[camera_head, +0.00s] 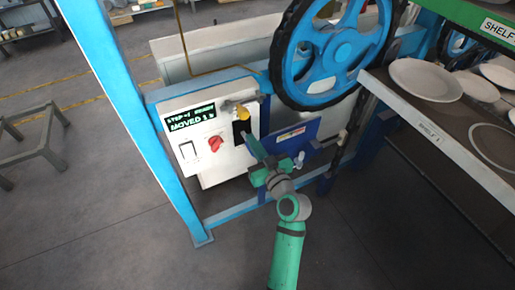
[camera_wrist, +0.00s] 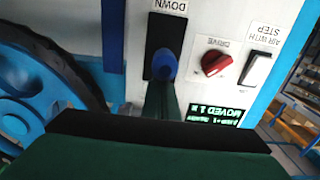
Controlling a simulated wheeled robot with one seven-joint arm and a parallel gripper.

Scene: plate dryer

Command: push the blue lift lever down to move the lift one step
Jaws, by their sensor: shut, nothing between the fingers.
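The blue lift lever (camera_wrist: 165,66) shows in the wrist view as a rounded blue knob standing out from a black slot plate (camera_wrist: 165,30). The word DOWN is printed at one end of the slot, upside down in this view, and the knob appears towards the other end. My gripper (camera_wrist: 162,86) is shut and empty, its fingertips right at the knob; whether they touch it I cannot tell. In the head view my gripper (camera_head: 254,147) reaches the slot in the white control box (camera_head: 207,168) and hides the lever there.
A red knob (camera_head: 215,143) and a white switch (camera_head: 188,150) sit beside the slot. A yellow part (camera_head: 240,112) is above it. A large blue wheel (camera_head: 335,50) stands behind, and a shelf with plates (camera_head: 427,79) is on the right. A blue post (camera_head: 135,110) is left.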

